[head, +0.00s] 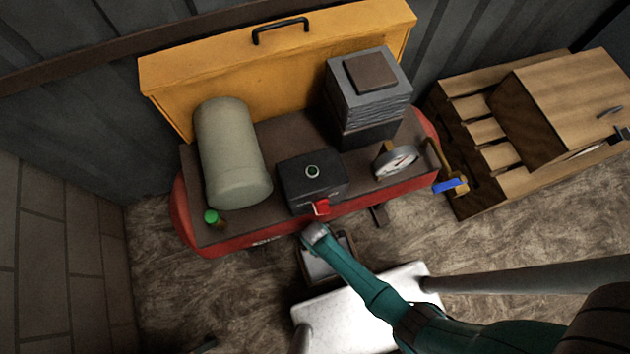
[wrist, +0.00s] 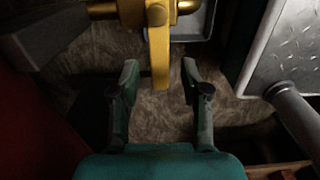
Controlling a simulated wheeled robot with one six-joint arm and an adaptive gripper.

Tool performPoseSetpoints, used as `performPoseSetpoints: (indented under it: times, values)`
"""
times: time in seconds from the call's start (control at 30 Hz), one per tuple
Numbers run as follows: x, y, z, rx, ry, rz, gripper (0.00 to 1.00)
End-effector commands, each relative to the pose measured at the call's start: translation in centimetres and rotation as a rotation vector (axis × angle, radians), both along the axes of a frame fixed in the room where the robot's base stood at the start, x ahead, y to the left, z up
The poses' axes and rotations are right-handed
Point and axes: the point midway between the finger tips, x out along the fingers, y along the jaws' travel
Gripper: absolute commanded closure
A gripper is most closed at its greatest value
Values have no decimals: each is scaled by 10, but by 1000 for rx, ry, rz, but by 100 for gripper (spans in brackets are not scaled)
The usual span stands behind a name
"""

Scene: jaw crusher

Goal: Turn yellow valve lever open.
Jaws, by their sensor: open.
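The yellow valve lever (wrist: 160,60) hangs down from a brass-yellow valve body (wrist: 132,12) at the top of the wrist view. My gripper (wrist: 160,82) is open, with one teal-and-dark finger on each side of the lever. The lever's lower end shows between the fingertips, with gaps on both sides, and I see no contact. In the head view, my teal arm reaches the front edge of the red compressor tank (head: 375,197). I cannot make out the yellow lever or my fingers in that view.
A grey tray (head: 325,262) lies on the floor by the arm's end; a tray edge shows behind the valve (wrist: 190,22). A blue-handled valve (head: 449,185) is at the tank's right end. A wooden pallet (head: 478,105) stands right.

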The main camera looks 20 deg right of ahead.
Motion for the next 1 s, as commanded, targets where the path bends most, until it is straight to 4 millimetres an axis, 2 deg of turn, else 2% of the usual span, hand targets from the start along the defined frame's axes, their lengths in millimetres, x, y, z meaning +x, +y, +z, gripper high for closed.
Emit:
performPoseSetpoints:
  times: [0.37,0.43,0.57,1.0]
  values:
    - [0,0,-5,0,-1,0,54]
    - [0,0,-5,0,-1,0,67]
    - [0,0,-4,0,-1,0,99]
    - [0,3,-4,0,-1,19,100]
